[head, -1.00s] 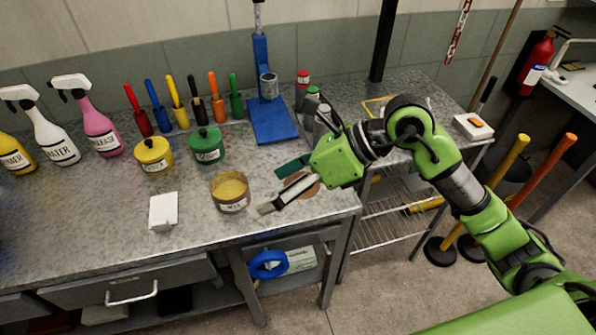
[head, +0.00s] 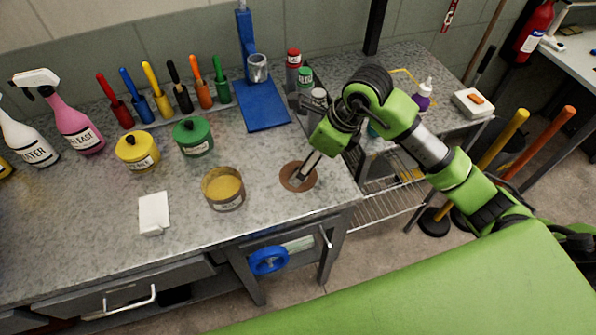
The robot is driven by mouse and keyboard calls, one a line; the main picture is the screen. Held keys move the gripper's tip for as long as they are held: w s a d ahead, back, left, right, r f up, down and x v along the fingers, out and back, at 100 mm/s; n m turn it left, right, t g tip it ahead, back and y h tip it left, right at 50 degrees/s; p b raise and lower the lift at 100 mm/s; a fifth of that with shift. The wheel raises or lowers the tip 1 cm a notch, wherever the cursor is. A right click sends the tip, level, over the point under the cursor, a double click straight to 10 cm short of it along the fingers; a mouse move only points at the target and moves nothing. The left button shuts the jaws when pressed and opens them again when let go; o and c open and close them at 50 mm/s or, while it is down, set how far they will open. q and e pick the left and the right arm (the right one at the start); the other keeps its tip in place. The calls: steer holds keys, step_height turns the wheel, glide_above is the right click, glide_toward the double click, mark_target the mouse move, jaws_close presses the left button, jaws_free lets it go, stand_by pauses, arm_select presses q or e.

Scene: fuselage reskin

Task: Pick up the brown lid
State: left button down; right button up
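The brown lid (head: 309,181), a flat round disc, lies on the grey workbench near its right front corner. My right gripper (head: 298,180) points down over the lid from the upper right, with its fingertips at the lid's middle. The fingers overlap in this view and cover the lid's centre, so I cannot tell whether they are apart or closed on a knob. The open tub with a brown rim and yellow contents (head: 224,188) stands to the left of the lid. My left gripper is not in view.
A yellow lidded tub (head: 137,152) and a green lidded tub (head: 194,138) stand behind the open tub. A white block (head: 154,213) lies at front left. A blue stand (head: 262,105) and small bottles (head: 293,70) are behind. The bench between tub and lid is clear.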

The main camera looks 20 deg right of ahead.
steer(key=shift+a+f+p, duration=0.3)
steer(key=shift+f+p, duration=0.45)
steer(key=shift+f, duration=0.1)
steer(key=x, duration=0.2)
steer(key=shift+f+p, duration=0.25)
steer(key=shift+p, duration=0.1)
steer(key=shift+w+a+f, duration=0.1)
steer(key=shift+f, duration=0.25)
steer(key=shift+c, duration=0.4)
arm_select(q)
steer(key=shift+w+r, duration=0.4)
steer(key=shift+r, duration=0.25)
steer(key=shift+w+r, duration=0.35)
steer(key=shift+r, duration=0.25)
arm_select(e)
jaws_close()
